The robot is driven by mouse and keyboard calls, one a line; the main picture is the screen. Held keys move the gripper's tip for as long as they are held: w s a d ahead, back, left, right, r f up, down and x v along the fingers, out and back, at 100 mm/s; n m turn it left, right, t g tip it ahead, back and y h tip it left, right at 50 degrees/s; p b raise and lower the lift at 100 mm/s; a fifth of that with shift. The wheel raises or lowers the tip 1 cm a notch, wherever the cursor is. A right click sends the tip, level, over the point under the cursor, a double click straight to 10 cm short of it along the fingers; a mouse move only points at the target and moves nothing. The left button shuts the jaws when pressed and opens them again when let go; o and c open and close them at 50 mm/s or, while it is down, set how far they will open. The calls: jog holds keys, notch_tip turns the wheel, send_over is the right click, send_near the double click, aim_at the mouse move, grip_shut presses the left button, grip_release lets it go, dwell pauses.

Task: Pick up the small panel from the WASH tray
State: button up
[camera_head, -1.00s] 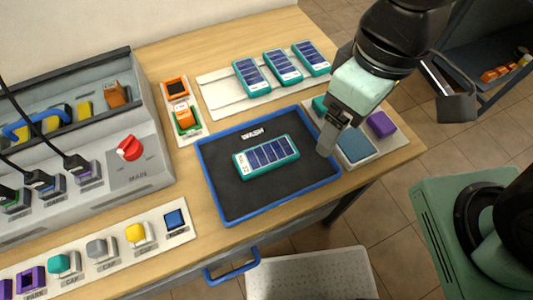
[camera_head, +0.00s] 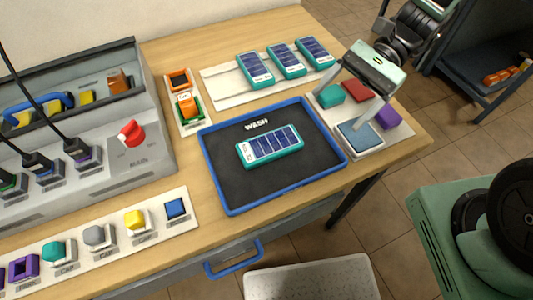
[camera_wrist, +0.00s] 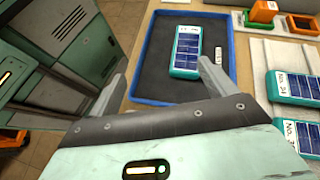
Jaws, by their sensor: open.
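The small panel (camera_head: 270,146), teal-framed with dark blue cells, lies flat in the middle of the WASH tray (camera_head: 222,203), a black tray with a blue rim. My gripper (camera_head: 343,106) is open and empty, right of the tray and above the pad with coloured blocks. In the wrist view my gripper (camera_wrist: 162,62) shows both fingers spread wide. The panel (camera_wrist: 187,48) lies beyond them, nearer the right finger, with the tray (camera_wrist: 137,62) around it. The right fingertip overlaps the panel's near edge in this view, but I see no contact.
A white pad (camera_head: 400,132) with coloured blocks is at the right. A grey console with a red knob (camera_head: 131,133) stands left.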

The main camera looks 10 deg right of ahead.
jog(key=w+d+f+m+t+y, duration=0.1)
jog(key=m, duration=0.1)
jog(key=w+d+f+m+y, duration=0.1)
jog(key=w+f+m, duration=0.1)
jog(key=shift+d+t+y, duration=0.3)
jog(key=shift+d+t, duration=0.05)
jog(key=shift+t, duration=0.05)
jog(key=p, duration=0.2)
send_near(273, 142)
jog(key=x, duration=0.3)
jog(key=shift+s+a+f, duration=0.2)
jog(key=shift+s+a, duration=0.05)
jog(key=shift+s, duration=0.2)
jog(key=shift+w+p+x, duration=0.15)
jog(key=shift+p+x, duration=0.2)
jog(key=shift+x, duration=1)
jog(key=shift+w+p+x, duration=0.15)
jog(key=shift+p+x, duration=0.2)
jog(key=shift+x, duration=1)
jog(key=shift+a, duration=0.1)
jog(key=shift+c, duration=0.3)
jog(key=shift+r, duration=0.1)
jog(key=c, duration=1.1)
